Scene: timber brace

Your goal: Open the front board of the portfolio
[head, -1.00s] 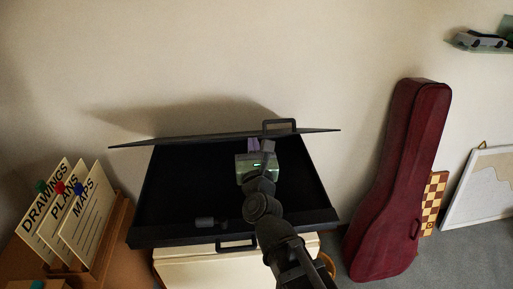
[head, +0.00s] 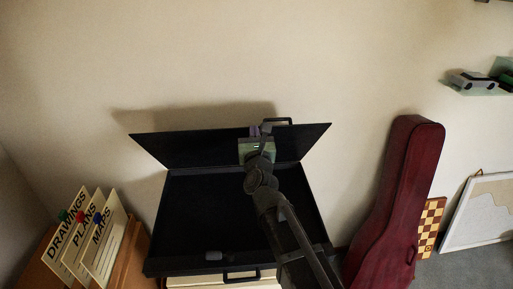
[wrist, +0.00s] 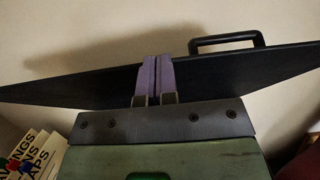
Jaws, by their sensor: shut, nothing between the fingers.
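The black portfolio lies on a cream cabinet with its front board (head: 200,149) swung up, leaning back toward the wall. The dark inside of the portfolio (head: 225,215) is exposed. The board's handle (head: 278,121) sticks up from its top edge; it also shows in the wrist view (wrist: 228,41). My gripper (head: 259,131) is at the board's upper part, left of the handle. In the wrist view its purple fingers (wrist: 155,75) are shut together and empty, overlapping the board's inner face; whether they touch it is hard to tell.
A holder with cards marked DRAWINGS, PLANS and MAPS (head: 90,240) stands at the left. A dark red instrument case (head: 402,200) leans at the right, near a checkered board (head: 430,225). The wall is close behind the board.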

